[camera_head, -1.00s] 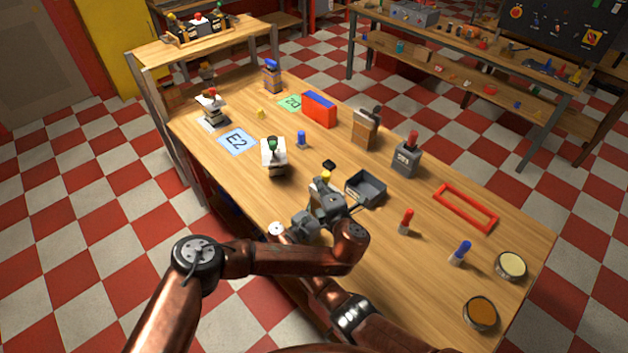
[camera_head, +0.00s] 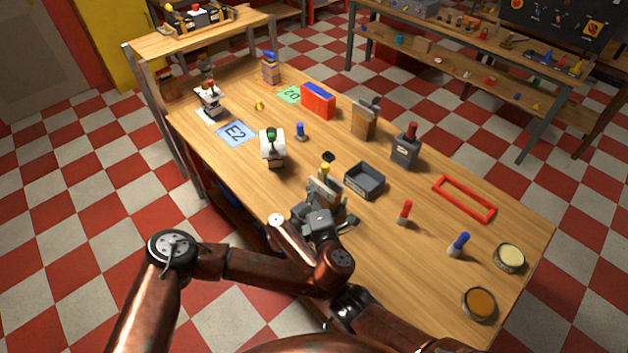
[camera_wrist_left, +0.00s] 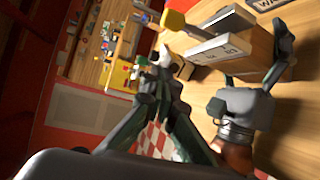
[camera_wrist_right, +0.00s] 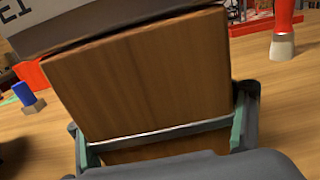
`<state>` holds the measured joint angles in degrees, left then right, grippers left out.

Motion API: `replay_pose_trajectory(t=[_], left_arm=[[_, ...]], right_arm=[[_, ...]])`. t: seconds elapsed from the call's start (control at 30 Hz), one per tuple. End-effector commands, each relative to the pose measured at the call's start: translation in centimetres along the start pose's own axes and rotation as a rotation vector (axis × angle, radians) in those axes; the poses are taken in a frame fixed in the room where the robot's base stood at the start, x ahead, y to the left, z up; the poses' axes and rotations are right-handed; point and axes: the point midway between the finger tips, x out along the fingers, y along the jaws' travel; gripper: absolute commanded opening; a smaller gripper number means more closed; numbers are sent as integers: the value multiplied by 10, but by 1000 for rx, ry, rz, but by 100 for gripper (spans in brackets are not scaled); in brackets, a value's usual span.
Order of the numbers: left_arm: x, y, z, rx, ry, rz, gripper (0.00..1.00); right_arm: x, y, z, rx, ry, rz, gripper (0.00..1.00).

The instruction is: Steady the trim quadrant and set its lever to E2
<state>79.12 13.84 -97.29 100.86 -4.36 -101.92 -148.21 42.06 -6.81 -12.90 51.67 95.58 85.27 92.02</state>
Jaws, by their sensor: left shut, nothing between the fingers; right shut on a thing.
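The trim quadrant (camera_head: 325,187) is a wooden block with a pale marked plate and a yellow-knobbed lever (camera_head: 325,168), near the table's front edge. In the left wrist view the yellow knob (camera_wrist_left: 178,22) sticks out past the plate (camera_wrist_left: 222,48); its markings are hard to read.
A grey tray (camera_head: 380,187) stands just right of the quadrant. A white green-knobbed device (camera_head: 272,150) stands to its left, near a blue E2 card (camera_head: 236,140).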

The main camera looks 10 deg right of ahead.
Motion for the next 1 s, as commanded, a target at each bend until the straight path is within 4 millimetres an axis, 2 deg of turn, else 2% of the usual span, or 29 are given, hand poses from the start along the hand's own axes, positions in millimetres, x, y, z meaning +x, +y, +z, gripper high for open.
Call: replay_pose_trajectory(t=[0.03,0.1,0.2,0.5,0.63,0.77,1.0], left_arm=[[9,3,-12,2,-37,16,0],[16,8,-20,9,-112,40,0],[19,11,-33,31,-222,66,0],[4,5,-59,125,-447,91,0],[2,3,-61,141,-478,93,0],[12,4,-54,144,-483,94,0],[54,6,-32,144,-481,94,0]], right_arm=[[0,0,-1,0,1,-1,34],[0,0,-1,0,1,0,34],[0,0,-1,0,1,0,34],[0,0,-1,0,1,0,34],[0,0,-1,0,1,0,34],[0,0,-1,0,1,0,34],[0,0,-1,0,1,0,34]])
